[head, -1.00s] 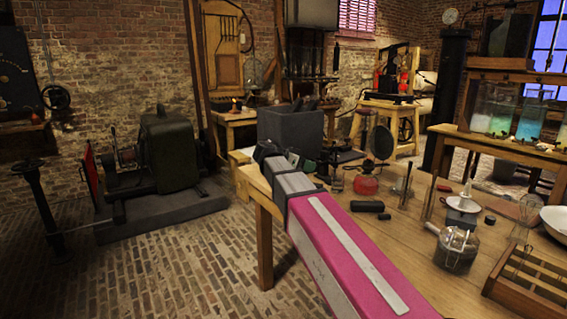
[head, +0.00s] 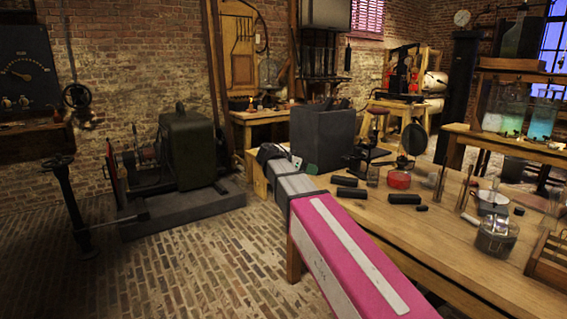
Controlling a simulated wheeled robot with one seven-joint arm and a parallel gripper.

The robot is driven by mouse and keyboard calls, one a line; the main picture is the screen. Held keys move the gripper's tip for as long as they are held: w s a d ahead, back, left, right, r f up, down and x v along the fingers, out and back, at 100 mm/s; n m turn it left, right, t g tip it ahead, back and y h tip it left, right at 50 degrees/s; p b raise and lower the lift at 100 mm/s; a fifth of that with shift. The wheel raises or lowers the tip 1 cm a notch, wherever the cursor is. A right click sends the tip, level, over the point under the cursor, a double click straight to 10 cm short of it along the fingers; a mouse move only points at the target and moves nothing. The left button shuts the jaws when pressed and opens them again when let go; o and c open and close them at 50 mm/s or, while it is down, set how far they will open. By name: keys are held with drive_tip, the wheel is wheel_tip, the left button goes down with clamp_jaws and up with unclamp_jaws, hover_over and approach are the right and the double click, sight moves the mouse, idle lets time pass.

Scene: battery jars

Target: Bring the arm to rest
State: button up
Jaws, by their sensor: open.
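My arm reaches from the bottom of the head view up and left over the near left end of the wooden table (head: 450,240). It has a pink cover, then grey joints. At its far end is my gripper (head: 284,157), small and dark, near the table's left corner and just in front of a dark grey box (head: 322,142). The gripper points away from me, so its fingers are mostly hidden by the wrist. Nothing is seen held in it.
A green machine (head: 188,150) on a grey plinth stands left, with a valve wheel post (head: 72,205). The brick floor (head: 190,270) between is clear.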

drive_tip(key=s+d+f+n+g+y, duration=0.1)
drive_tip(key=s+d+f+n+y, duration=0.2)
drive_tip(key=s+f, duration=0.3)
drive_tip(key=s+d+f+n+g+y, duration=0.1)
drive_tip(key=s+d+f+n+y, duration=0.2)
drive_tip(key=f, duration=1.4)
drive_tip(key=s+d+f+n+g+y, duration=0.2)
drive_tip(key=s+f+n+y, duration=0.4)
drive_tip(key=s+f, duration=0.4)
wheel_tip(320, 180, down, 2)
drive_tip(key=shift+s+d+f+y, duration=0.1)
drive_tip(key=shift+s+d+y, duration=0.2)
drive_tip(key=shift+d, duration=0.6)
